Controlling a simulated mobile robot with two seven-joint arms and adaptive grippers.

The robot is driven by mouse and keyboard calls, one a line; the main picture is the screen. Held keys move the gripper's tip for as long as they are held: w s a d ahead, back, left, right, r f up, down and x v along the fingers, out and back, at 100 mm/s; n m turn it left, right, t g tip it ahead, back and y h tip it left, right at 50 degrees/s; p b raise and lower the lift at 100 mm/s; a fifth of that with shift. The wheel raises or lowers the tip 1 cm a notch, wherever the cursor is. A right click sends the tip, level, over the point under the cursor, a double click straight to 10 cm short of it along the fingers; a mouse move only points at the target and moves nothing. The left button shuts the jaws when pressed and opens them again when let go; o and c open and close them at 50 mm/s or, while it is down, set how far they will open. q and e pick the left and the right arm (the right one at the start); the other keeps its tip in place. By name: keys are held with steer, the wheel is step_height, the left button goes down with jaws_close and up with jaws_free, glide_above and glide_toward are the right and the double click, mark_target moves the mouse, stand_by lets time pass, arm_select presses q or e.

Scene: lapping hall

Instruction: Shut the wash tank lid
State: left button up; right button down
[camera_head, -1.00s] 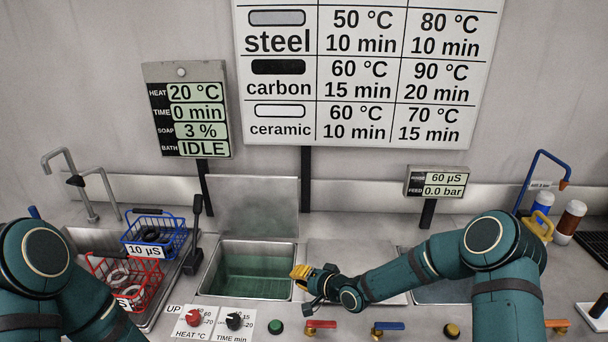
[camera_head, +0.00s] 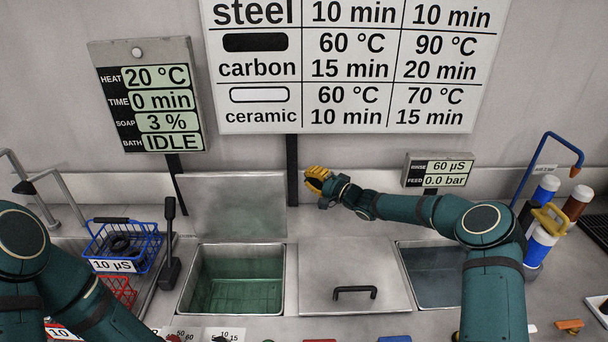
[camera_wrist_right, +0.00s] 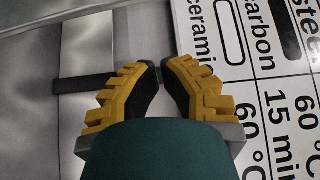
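The wash tank (camera_head: 186,292) is an open steel basin with green liquid, left of centre in the head view. Its lid (camera_head: 238,207) stands raised behind it, a flat grey panel near the wall. My right gripper (camera_head: 316,178), with yellow fingers, is just right of the lid's upper right corner, apart from it. In the right wrist view its fingertips (camera_wrist_right: 159,68) come together with almost no gap and hold nothing. My left arm shows at the lower left of the head view, but its gripper is out of sight.
A flat closed cover (camera_head: 350,265) with a black handle lies right of the wash tank, and an open basin (camera_head: 432,275) beyond it. A black lever (camera_head: 170,245) and a blue basket (camera_head: 122,245) stand left. A post (camera_head: 292,165) rises behind my right gripper.

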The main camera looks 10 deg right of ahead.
arm_select(q)
steer(key=shift+s+r, duration=0.1)
steer(key=shift+r, duration=0.2)
steer(key=shift+r+p, duration=0.15)
steer(key=shift+p, duration=0.25)
arm_select(e)
steer(key=w+a, duration=0.2)
steer(key=a, duration=0.4)
steer(key=shift+w, duration=0.15)
steer(key=shift+a, duration=0.1)
